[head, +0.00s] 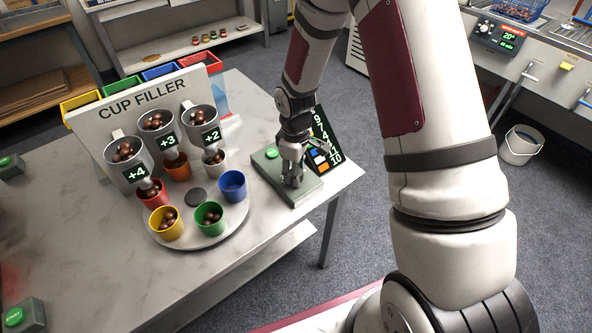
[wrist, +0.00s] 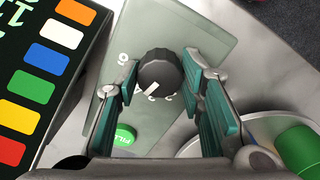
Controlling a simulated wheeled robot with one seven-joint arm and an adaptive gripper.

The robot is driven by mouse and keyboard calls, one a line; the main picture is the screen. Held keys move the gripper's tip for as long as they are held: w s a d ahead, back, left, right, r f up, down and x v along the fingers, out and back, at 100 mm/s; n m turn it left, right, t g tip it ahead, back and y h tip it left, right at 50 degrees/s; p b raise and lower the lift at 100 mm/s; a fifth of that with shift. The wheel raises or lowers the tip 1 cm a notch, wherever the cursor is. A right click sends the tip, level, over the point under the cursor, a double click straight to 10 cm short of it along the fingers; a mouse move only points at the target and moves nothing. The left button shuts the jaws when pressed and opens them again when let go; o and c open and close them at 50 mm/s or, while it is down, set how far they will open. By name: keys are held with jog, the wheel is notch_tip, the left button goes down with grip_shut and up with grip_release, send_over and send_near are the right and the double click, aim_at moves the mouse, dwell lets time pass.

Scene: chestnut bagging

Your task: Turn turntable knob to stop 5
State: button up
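The turntable knob (wrist: 158,75) is dark and round with a white pointer mark on its lower edge in the wrist view. It stands on a grey-green panel (wrist: 205,38), which the head view shows at the table's right side (head: 305,193). A single partly turned numeral is printed left of the knob. My gripper (wrist: 161,68) is open, its teal-padded fingers on either side of the knob with gaps showing. In the head view my gripper (head: 292,180) points down over the panel and hides the knob. The round turntable (head: 200,243) carries several coloured cups.
A green button (wrist: 124,135) sits on the same panel. A dark sign (head: 325,140) with colour patches and numbers stands close behind my gripper. The cup filler (head: 150,100) with hoppers of chestnuts stands left, above the turntable. Bare table (head: 75,180) lies at left.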

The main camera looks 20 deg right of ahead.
jog(key=c, duration=0.5)
jog(key=shift+o, duration=0.2)
jog(key=shift+m, duration=2.8)
jog(key=o, duration=1.2)
